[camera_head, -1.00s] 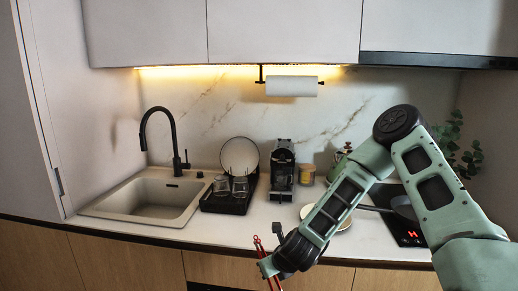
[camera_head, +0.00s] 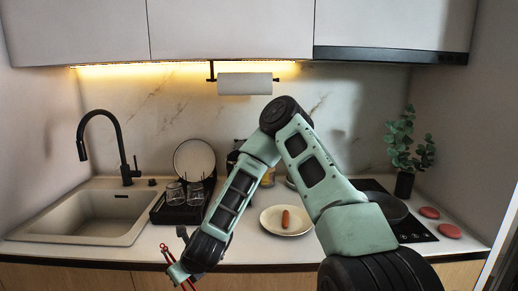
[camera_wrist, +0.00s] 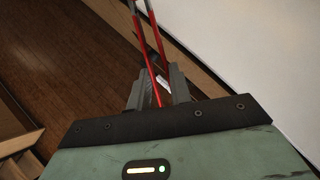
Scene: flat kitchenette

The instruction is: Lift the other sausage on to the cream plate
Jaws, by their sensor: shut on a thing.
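My gripper (camera_head: 178,272) is low at the counter's front edge, left of the plate. It is shut on red tongs (camera_head: 166,254). In the wrist view the two red arms of the tongs (camera_wrist: 150,60) run up from between my fingers (camera_wrist: 157,90), over the floor beside the counter; nothing shows held in them.
The sink (camera_head: 90,215) is at the left. A black rack (camera_head: 180,212) holds glasses and an upright plate (camera_head: 194,159). The front counter around the plate is clear.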

